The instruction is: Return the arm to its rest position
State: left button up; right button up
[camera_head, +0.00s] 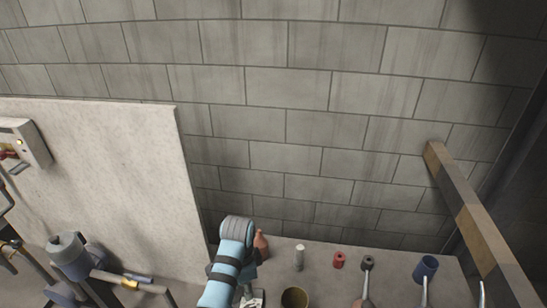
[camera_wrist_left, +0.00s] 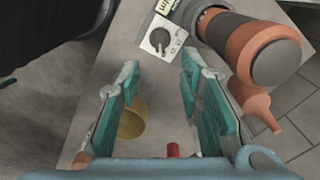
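My left arm, blue with grey bands, reaches over the bench (camera_head: 395,268) at the lower middle of the head view. My left gripper (camera_wrist_left: 157,85) shows in the left wrist view with its two teal-padded fingers spread apart and nothing clasped between them. In the head view its fingers cannot be made out clearly below the arm. My right arm and gripper do not show in either view.
On the bench are an olive-yellow cup (camera_head: 294,298), a white cylinder (camera_head: 300,257), a small red cylinder (camera_head: 339,260) and a blue cup (camera_head: 427,268). An orange, bottle-like object (camera_wrist_left: 257,102) lies right of my fingers. A wooden beam (camera_head: 468,215) stands right.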

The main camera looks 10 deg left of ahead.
pick_arm(q)
jog(key=s+a+f+n+t, duration=0.1)
jog(key=s+a+f+n, duration=0.1)
jog(key=s+a+n, duration=0.3)
jog(key=s+a+f+n+t, duration=0.1)
jog(key=s+a+f+n, duration=0.15)
jog(key=s+a, duration=0.4)
jog(key=s+a+r+n+t+y, duration=0.15)
jog(key=s+r+n, duration=0.35)
jog(key=s, duration=0.8)
notch_tip(320, 180, down, 18)
jog(key=a+g+b, duration=0.1)
jog(key=s+f+g+b, duration=0.1)
jog(key=s+f, duration=1.4)
jog(key=shift+s+a+f+m+h, duration=0.15)
jog(key=shift+a+f+m+h, duration=0.2)
jog(key=shift+a, duration=0.05)
